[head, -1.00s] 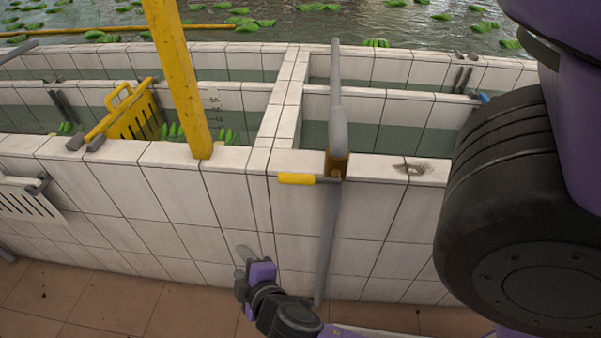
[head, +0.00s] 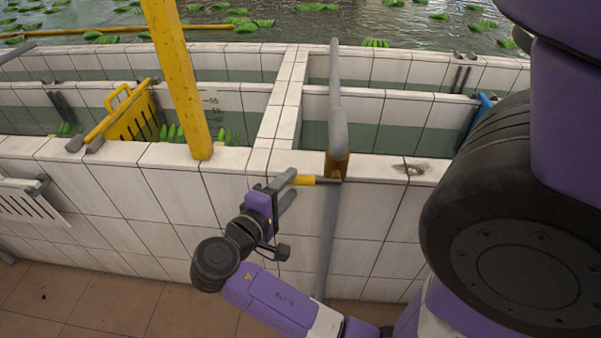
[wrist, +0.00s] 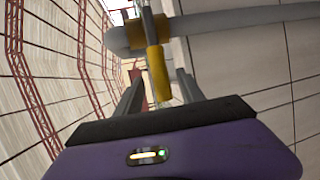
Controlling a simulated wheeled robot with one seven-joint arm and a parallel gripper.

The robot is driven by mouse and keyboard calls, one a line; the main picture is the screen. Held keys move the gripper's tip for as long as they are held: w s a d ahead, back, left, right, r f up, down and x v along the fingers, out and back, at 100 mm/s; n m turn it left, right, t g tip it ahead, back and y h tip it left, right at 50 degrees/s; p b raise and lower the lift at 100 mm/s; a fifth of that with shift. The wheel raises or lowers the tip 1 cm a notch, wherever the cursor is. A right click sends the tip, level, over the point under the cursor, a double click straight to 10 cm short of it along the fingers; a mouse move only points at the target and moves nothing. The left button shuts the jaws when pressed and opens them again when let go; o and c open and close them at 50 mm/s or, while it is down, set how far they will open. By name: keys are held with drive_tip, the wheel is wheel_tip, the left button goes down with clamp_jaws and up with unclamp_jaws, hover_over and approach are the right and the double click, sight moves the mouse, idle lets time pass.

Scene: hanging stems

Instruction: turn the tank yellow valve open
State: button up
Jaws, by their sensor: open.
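The yellow valve handle (head: 302,180) sticks out level to the left from the brass valve body (head: 337,165) on the grey pipe (head: 338,130) at the tank wall. My gripper (head: 290,189) is open at the left end of the handle. In the wrist view the yellow handle (wrist: 157,72) points down between the two fingers of my gripper (wrist: 158,82), with a finger on each side and a visible gap. The valve body (wrist: 148,32) and the pipe (wrist: 240,20) cross the top of that view. Contact with the handle cannot be told.
The white tiled tank wall (head: 230,205) stands right behind my gripper. A yellow post (head: 180,80) rises to the left, and a yellow slotted basket (head: 130,112) hangs farther left. Water basins lie beyond the wall. Tiled floor (head: 120,300) is clear in front.

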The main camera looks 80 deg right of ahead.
drive_tip(key=x, duration=0.6)
drive_tip(key=shift+d+p, duration=0.15)
drive_tip(key=shift+p, duration=0.3)
drive_tip(key=shift+f, duration=0.1)
clamp_jaws()
idle(0.9)
